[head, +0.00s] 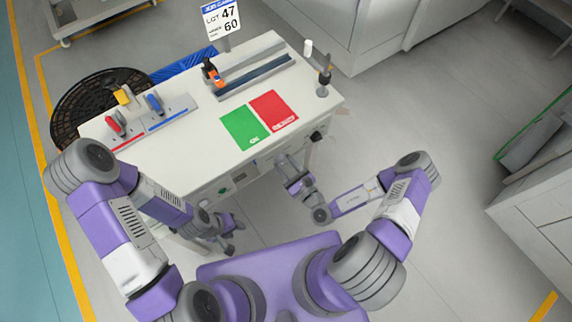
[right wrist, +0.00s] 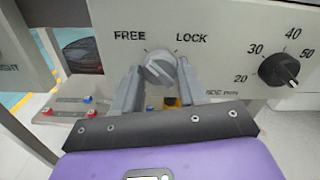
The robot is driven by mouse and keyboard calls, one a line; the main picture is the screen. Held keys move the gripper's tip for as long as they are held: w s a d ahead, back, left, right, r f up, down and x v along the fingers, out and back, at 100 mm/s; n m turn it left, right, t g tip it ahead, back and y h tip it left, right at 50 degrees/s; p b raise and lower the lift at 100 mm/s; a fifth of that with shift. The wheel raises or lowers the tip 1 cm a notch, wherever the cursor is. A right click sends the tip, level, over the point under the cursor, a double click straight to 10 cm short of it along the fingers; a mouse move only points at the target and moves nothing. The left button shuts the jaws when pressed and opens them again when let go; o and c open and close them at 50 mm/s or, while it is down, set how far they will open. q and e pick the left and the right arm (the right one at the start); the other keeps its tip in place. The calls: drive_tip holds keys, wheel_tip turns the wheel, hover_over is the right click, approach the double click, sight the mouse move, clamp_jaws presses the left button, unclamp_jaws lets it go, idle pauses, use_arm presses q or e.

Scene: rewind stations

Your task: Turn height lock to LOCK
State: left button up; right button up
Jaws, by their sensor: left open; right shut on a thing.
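In the right wrist view, the light grey height lock knob (right wrist: 160,68) sits on the pale front panel, below and between the printed words FREE and LOCK. Its exact pointing direction is hard to tell. My right gripper (right wrist: 160,76) is shut on this knob, with one finger on each side. In the head view, my right gripper (head: 284,163) is at the front of the station, below the red mat; the knob is hidden there. My left gripper (head: 230,238) is open and empty, low in front of the station at its left part.
A black dial (right wrist: 280,69) numbered 20 to 50 is right of the knob on the same panel. The white table (head: 190,145) carries a green mat (head: 244,128), a red mat (head: 273,112) and several tools. Floor to the right (head: 430,110) is clear.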

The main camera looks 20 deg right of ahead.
drive_tip(key=shift+r+m+p, duration=0.15)
drive_tip(key=shift+m+p, duration=1.3)
drive_tip(key=shift+m, duration=0.05)
drive_tip(key=shift+m+p, duration=0.6)
drive_tip(key=shift+m, duration=0.2)
drive_tip(key=m+p, duration=0.1)
drive_tip(key=m, duration=0.1)
drive_tip(key=shift+m, duration=0.4)
drive_tip(key=m+p, duration=0.1)
drive_tip(key=m, duration=0.1)
drive_tip(key=shift+m, duration=0.4)
drive_tip(key=m, duration=0.2)
drive_tip(key=shift+m, duration=0.3)
drive_tip(key=m, duration=0.5)
drive_tip(key=shift+p, duration=0.35)
drive_tip(key=o, duration=1.1)
drive_tip(key=shift+c, duration=0.2)
